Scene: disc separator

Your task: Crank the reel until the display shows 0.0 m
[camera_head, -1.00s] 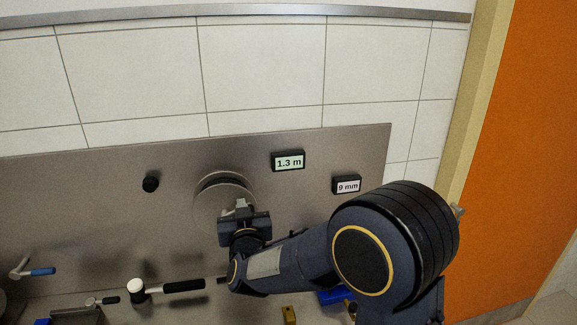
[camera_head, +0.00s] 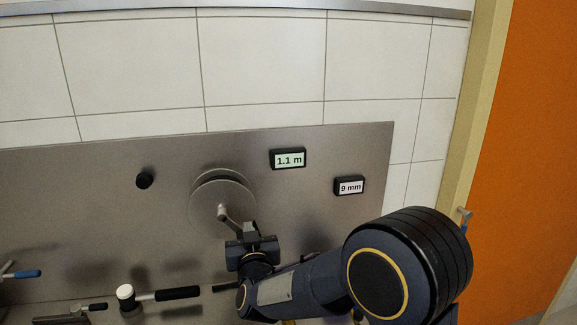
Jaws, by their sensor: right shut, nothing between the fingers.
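The reel (camera_head: 216,196) is a round metal disc on the steel back panel, with a crank arm (camera_head: 229,218) reaching from its middle toward the lower right. My right gripper (camera_head: 244,229) is at the outer end of the crank, in front of the reel's lower right. Its fingers are shut, and nothing shows between them. The crank's outer end is partly hidden by the gripper. The display (camera_head: 288,159) right of the reel reads 1.1 m. My left gripper is not in view.
A second display (camera_head: 349,186) reads 9 mm. A black knob (camera_head: 144,180) is on the panel left of the reel. A black-handled mallet (camera_head: 126,293) and a blue-handled tool (camera_head: 27,274) are at the lower left. An orange door (camera_head: 520,160) stands at the right.

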